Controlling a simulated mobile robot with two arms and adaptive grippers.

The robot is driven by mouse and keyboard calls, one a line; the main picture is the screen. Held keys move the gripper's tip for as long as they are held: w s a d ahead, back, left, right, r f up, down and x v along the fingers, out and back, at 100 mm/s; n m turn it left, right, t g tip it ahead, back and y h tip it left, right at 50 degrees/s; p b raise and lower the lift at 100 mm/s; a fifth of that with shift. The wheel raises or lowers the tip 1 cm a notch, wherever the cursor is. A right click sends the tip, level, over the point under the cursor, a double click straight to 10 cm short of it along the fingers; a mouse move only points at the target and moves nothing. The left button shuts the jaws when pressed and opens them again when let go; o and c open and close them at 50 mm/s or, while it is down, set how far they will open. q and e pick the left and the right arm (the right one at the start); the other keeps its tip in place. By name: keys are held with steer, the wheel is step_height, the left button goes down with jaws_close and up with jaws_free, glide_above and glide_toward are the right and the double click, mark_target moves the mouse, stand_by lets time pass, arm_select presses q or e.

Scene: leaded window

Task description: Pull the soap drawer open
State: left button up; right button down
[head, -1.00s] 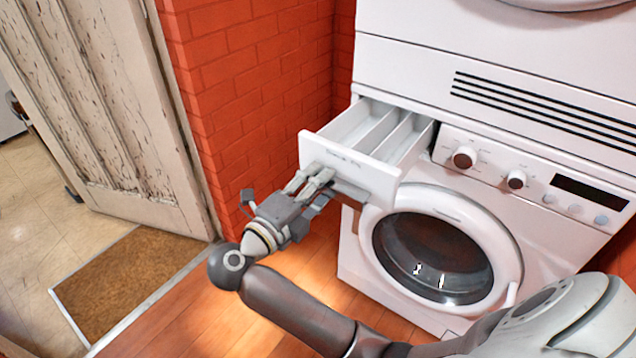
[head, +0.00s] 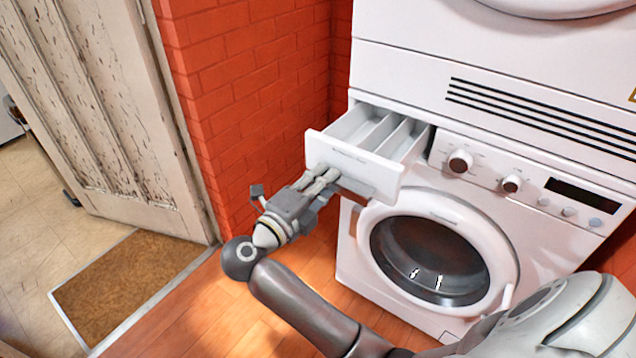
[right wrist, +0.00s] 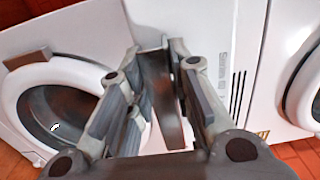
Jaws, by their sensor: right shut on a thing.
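The white soap drawer (head: 352,163) stands pulled out from the upper left of the washing machine's front in the head view. Its inner compartments show from above and look empty. My right gripper (head: 328,178) is at the drawer's front panel, shut on its lower handle edge. In the right wrist view the drawer front (right wrist: 216,75) shows beside the fingers of my right gripper (right wrist: 170,95), with a grey handle part between them. My left gripper is not in view.
The washing machine (head: 350,235) has a round glass door (head: 430,260) below the drawer and knobs (head: 460,162) to its right. A red brick wall (head: 250,90) stands close on the left. A brown mat (head: 135,285) lies by the worn door (head: 90,100).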

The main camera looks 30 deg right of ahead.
steer(key=shift+f, duration=0.3)
steer(key=c, duration=1.4)
jaws_free()
steer(key=shift+o, duration=0.2)
steer(key=shift+r, duration=0.1)
steer(key=v, duration=0.7)
steer(key=shift+a, duration=0.25)
steer(key=shift+s, duration=0.1)
